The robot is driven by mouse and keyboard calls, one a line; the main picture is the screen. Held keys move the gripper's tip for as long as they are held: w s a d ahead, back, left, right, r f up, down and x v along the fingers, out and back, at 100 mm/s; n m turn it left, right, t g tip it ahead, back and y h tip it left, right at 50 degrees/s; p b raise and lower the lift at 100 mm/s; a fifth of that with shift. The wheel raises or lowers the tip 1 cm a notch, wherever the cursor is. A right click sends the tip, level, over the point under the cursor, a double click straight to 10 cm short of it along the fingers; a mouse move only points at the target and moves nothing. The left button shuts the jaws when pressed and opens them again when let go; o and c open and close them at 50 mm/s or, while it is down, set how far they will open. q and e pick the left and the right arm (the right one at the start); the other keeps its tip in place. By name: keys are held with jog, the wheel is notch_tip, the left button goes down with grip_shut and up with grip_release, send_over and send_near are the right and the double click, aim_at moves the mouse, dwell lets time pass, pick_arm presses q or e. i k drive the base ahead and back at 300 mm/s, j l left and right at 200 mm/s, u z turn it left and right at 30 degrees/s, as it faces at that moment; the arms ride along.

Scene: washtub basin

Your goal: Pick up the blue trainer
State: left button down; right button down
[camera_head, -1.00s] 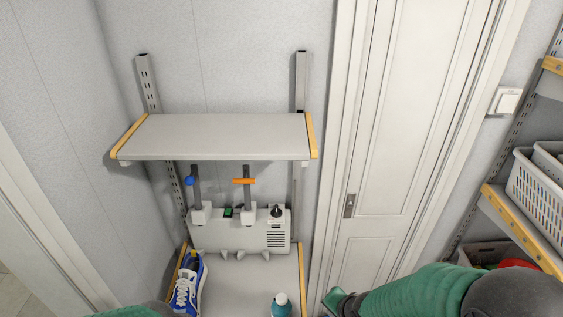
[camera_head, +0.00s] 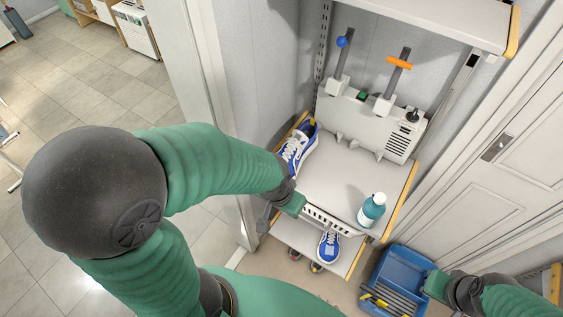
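A blue trainer (camera_head: 296,151) with white laces lies on the left end of the middle shelf (camera_head: 345,178). A second blue trainer (camera_head: 329,246) sits on the lower shelf, toe toward me. My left arm comes in from the left. Its gripper (camera_head: 268,217) is at the front left edge of the middle shelf, in front of and below the upper trainer and apart from it. Its fingers are small and partly hidden, and I cannot tell their opening. My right gripper (camera_head: 434,285) is at the lower right, by the blue bin, with its fingers unclear.
A teal bottle (camera_head: 371,210) with a white cap stands at the middle shelf's front right. A grey-white device (camera_head: 370,125) with a blue knob and an orange handle is behind. A blue bin (camera_head: 402,268) is on the floor. A white wall edge (camera_head: 215,130) stands left of the shelves.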

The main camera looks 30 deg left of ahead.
aim_at(304, 140)
jog(key=u, duration=0.7)
